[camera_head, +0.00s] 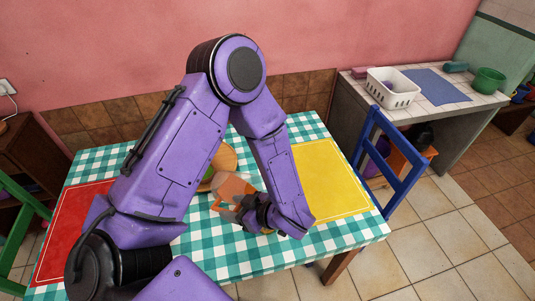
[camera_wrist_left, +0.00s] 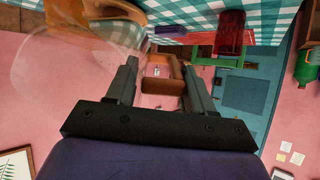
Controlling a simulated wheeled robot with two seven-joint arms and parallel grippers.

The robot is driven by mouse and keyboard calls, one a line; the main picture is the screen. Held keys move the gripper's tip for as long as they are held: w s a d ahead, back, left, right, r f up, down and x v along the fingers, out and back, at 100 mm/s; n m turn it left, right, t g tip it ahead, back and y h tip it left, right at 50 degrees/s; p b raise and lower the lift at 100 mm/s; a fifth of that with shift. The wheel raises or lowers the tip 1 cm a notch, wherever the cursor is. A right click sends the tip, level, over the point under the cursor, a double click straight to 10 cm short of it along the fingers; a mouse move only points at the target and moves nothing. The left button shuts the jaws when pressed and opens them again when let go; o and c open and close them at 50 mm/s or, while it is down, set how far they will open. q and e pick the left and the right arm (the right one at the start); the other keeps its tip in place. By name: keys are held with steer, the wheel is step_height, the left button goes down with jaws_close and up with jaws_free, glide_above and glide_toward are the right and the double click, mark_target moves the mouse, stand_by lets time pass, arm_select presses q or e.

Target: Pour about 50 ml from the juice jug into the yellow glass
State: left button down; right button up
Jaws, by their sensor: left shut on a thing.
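The juice jug (camera_head: 232,188) is clear with orange juice in it, over the middle of the table. It looks tilted in the head view, but I cannot tell how far. My left gripper (camera_head: 250,213) is shut on the jug, at its side. In the left wrist view the jug's clear wall (camera_wrist_left: 75,80) fills the left, beside my fingers (camera_wrist_left: 162,88). I cannot make out the yellow glass; my arm and the jug cover part of the table. My right gripper is not in view.
A blue chair (camera_head: 388,165) stands at the right. A red object (camera_wrist_left: 230,33) shows in the wrist view.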

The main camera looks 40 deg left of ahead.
arm_select(q)
steer(key=shift+d+r+y, duration=0.15)
steer(key=shift+d+y, duration=0.15)
steer(key=shift+d, duration=0.05)
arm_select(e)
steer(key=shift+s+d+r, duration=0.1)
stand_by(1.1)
